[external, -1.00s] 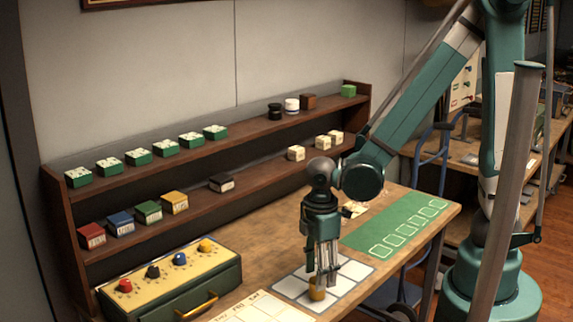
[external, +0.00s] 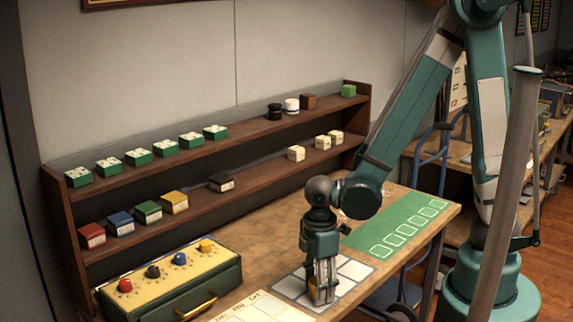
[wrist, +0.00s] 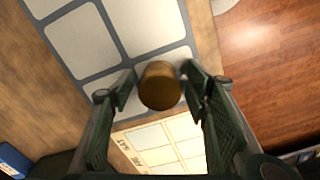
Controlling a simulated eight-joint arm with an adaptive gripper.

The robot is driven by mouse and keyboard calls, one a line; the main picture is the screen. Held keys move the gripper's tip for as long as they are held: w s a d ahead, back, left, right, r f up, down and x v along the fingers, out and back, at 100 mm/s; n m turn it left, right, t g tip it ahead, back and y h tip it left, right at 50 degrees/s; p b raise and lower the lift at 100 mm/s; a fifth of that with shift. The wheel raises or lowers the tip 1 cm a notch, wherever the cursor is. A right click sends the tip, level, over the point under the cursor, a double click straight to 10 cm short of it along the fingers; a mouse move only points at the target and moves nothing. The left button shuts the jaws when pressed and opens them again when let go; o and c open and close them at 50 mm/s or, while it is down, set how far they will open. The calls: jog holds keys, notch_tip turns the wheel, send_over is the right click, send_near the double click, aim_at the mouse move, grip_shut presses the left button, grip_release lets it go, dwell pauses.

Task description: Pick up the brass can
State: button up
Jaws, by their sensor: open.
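The brass can (wrist: 160,86) is a small round brownish-gold can. In the wrist view it sits between the two green fingers of my open gripper (wrist: 157,84), with a narrow gap visible at its sides. I cannot tell whether either finger touches the can.
A day-labelled card (external: 262,308) lies just left of the mat. The drawer box with coloured knobs (external: 180,275) stands further left. A green mat (external: 398,230) lies to the right. The shelf (external: 215,158) behind holds several small boxes. The table's front edge is close.

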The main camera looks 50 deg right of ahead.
jog(key=shift+c, duration=0.2)
jog(key=c, duration=1)
jog(key=shift+r, duration=0.15)
jog(key=shift+c, duration=0.2)
jog(key=shift+r+p, duration=0.9)
jog(key=shift+r, duration=4)
